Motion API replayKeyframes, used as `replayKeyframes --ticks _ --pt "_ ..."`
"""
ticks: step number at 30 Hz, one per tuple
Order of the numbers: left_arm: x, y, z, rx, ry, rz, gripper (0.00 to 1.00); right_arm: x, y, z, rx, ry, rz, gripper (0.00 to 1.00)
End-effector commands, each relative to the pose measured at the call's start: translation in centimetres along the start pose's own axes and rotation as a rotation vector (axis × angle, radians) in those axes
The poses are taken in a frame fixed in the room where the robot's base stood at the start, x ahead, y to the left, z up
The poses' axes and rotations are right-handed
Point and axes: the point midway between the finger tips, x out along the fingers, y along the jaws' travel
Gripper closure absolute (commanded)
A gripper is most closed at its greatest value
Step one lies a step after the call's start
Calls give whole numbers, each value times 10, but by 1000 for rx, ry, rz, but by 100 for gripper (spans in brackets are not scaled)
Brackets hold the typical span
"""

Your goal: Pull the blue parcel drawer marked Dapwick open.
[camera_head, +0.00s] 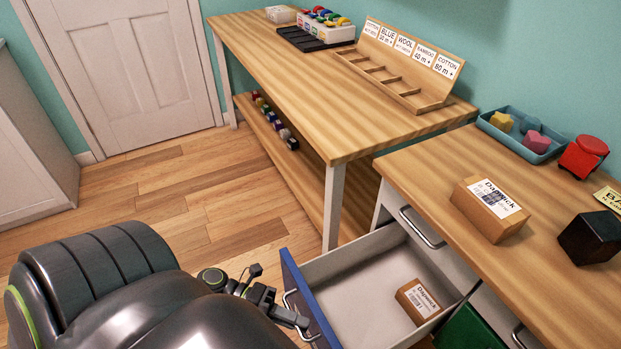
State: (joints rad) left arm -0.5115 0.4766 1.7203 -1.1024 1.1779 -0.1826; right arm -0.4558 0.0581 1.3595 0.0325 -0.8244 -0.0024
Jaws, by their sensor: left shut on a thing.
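The blue-fronted drawer (307,297) is pulled out from the desk, and its light interior shows. Its front faces away from me, so no mark on it can be read. A small cardboard parcel labelled Dapwick (418,301) lies inside at the right. The drawer's metal handle (288,297) sticks out from the blue front. My left gripper (299,321) is at this handle, shut on it; my dark arm comes in from the lower left. My right gripper is not in view.
On the desk (410,165) lie a larger Dapwick parcel (489,209), a dark cube (590,238), a red object (583,157) and a blue tray (517,134). A green front (468,330) shows below right. A workbench (285,75) stands behind; floor (205,205) is clear at left.

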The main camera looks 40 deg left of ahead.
Motion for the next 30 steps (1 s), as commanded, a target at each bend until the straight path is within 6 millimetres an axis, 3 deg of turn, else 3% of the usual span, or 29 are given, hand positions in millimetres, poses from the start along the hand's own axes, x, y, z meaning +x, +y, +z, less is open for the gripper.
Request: replayKeyframes --ticks 14,15,17,30 --pt "-4 1 -4 1 0 0 100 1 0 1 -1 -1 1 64" --pt "-4 1 -4 1 0 0 88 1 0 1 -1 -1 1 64" --pt "-4 1 -4 1 0 0 82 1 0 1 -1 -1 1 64" --pt "-5 1 -4 0 0 0 82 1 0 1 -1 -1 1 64"
